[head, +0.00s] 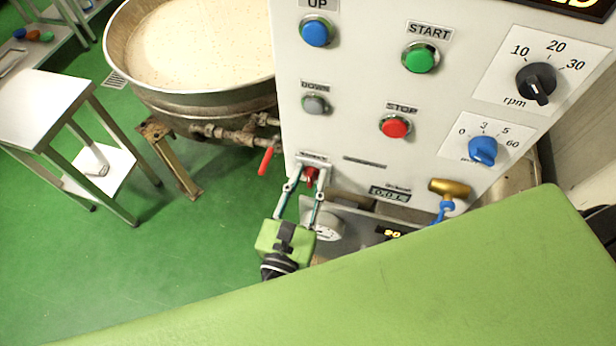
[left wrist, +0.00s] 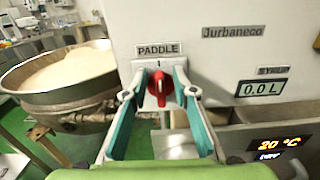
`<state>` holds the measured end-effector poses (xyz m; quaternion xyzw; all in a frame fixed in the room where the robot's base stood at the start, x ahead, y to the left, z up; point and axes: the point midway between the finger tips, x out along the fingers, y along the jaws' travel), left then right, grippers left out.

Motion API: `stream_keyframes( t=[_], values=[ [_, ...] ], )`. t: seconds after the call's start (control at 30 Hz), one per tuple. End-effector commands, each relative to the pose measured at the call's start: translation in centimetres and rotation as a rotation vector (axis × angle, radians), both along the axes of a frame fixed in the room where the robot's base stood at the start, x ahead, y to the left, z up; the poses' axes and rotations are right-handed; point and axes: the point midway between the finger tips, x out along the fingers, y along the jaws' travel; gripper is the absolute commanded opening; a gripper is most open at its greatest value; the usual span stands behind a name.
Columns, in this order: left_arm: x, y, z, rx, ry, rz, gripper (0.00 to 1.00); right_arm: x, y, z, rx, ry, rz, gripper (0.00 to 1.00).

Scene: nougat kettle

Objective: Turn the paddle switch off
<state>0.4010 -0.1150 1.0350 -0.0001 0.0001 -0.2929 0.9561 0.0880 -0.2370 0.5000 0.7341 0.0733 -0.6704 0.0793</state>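The paddle switch (left wrist: 160,87) is a red rotary knob on a small plate under a "PADDLE" label, low on the white control panel (head: 350,60). In the left wrist view its grip stands about upright, near the mark above it. In the head view the switch (head: 311,175) is partly hidden by my gripper. My left gripper (head: 306,180) is open, with one finger on each side of the knob. In the left wrist view the left gripper (left wrist: 157,95) has gaps at the knob's sides; contact cannot be told. My right gripper is not in view.
A kettle (head: 190,50) of pale mix stands left, with a red-handled valve (head: 265,161). A brass-headed tap (head: 450,188) is right. A metal table (head: 50,100) stands far left.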

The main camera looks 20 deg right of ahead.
Motion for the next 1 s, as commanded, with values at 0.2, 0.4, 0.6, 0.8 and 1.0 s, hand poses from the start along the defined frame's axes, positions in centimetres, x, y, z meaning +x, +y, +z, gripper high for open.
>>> stream_keyframes(
  t=[0.2, 0.4, 0.6, 0.8, 1.0],
  values=[
    [0.0, 0.0, 0.0, 0.0, 0.0, 0.0, 0.0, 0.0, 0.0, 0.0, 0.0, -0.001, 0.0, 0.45],
    [0.0, 0.0, 0.0, -0.006, 0.004, 0.0, 0.0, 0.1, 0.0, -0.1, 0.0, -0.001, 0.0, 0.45],
    [0.0, 0.1, -0.1, -0.052, 0.035, 0.0, 0.0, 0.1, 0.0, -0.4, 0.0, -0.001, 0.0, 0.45],
    [0.2, 0.4, -0.2, -0.161, 0.108, 0.0, 0.0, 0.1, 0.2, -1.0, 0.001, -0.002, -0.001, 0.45],
    [0.4, 0.7, -0.4, -0.311, 0.209, 0.001, 0.0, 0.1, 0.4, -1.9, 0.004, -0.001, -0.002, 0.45]
  ],
)
